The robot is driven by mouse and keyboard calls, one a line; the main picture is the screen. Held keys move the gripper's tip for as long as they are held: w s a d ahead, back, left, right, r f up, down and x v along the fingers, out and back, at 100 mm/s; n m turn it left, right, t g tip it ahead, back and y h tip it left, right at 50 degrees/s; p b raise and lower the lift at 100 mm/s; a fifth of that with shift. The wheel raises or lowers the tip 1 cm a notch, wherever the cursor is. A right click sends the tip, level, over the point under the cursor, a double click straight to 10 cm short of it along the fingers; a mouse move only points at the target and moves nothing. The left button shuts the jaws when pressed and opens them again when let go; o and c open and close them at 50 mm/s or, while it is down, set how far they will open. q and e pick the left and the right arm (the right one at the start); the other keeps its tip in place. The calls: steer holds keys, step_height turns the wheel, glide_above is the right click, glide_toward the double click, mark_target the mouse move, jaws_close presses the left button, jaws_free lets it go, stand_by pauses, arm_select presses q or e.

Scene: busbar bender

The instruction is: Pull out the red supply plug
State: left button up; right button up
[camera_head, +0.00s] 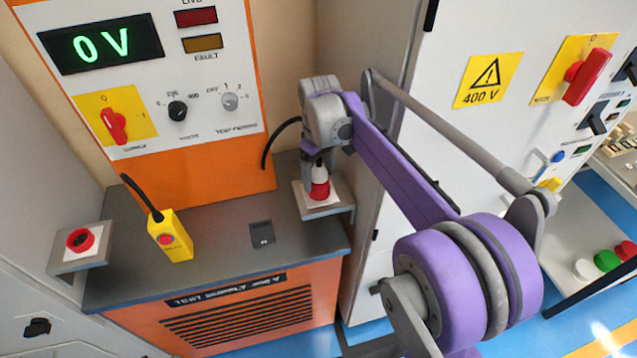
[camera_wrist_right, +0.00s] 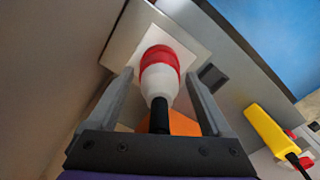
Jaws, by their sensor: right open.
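The red supply plug (camera_head: 320,189) stands upright on a white square plate (camera_head: 309,204) on a small grey shelf at the right end of the bench. In the right wrist view the plug (camera_wrist_right: 160,78) has a red front, a white body and a black cable end, with its red part against the plate. My right gripper (camera_head: 319,166) is above it, pointing down. Its fingers (camera_wrist_right: 158,85) are open, one on each side of the plug's white body, with small gaps visible. My left gripper is out of view.
A black cable (camera_head: 275,140) arcs beside my right gripper. A yellow pendant (camera_head: 170,238) lies on the bench (camera_head: 215,220). A red round fitting (camera_head: 80,239) sits on a left shelf. The display (camera_head: 101,44) reads 0 V. A white cabinet (camera_head: 420,120) stands close on the right.

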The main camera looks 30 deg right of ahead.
steer(key=shift+f, duration=0.6)
jaws_close()
steer(key=shift+r, duration=0.1)
stand_by(0.3)
steer(key=shift+w+r, duration=0.1)
steer(key=shift+r+p, duration=0.95)
steer(key=shift+r, duration=0.45)
steer(key=shift+r, duration=0.1)
